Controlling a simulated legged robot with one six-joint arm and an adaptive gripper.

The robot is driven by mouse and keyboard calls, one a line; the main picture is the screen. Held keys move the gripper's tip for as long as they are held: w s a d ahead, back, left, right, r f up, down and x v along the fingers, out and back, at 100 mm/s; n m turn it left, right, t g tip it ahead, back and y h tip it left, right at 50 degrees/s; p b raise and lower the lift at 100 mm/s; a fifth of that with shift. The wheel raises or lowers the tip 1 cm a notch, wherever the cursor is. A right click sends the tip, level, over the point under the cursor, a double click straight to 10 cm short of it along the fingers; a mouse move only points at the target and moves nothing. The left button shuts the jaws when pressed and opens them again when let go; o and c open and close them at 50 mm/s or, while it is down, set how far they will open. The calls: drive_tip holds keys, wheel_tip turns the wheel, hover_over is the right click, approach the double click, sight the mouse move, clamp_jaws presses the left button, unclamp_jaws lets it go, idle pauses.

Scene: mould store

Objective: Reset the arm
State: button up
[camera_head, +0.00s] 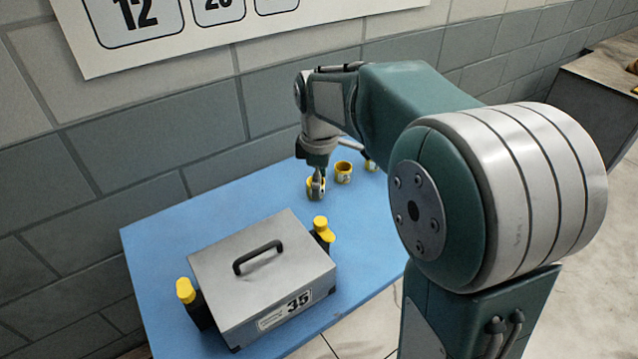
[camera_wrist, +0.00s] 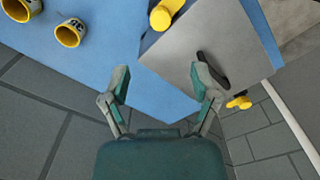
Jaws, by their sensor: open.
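My gripper (camera_head: 316,188) hangs pointing down over the far part of the blue table (camera_head: 155,245), beyond the grey box. In the wrist view my gripper (camera_wrist: 160,82) has its two fingers spread wide, with nothing between them but blue table top beyond. In the head view a yellow cup (camera_head: 309,184) shows partly behind the fingers; I cannot tell whether they touch it. My arm reaches in from the right of the head view, bent at the elbow.
A grey lidded box (camera_head: 225,280) marked 35, with a black handle (camera_head: 258,257), stands on the table. Yellow-topped black clamps (camera_head: 186,291) (camera_head: 321,228) flank it. More yellow cups (camera_head: 343,173) (camera_wrist: 70,33) stand near my gripper. A block wall (camera_head: 130,140) rises behind.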

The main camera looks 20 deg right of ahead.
drive_tip(key=shift+s+r, duration=0.1)
drive_tip(key=s+r+m+t, duration=0.2)
drive_tip(key=s+m, duration=0.4)
drive_tip(key=s, duration=0.4)
drive_tip(key=s+r+m+t, duration=0.2)
drive_tip(key=s+m, duration=0.4)
drive_tip(key=s, duration=0.5)
drive_tip(key=shift+m+t, duration=0.4)
drive_tip(key=shift+t, duration=0.4)
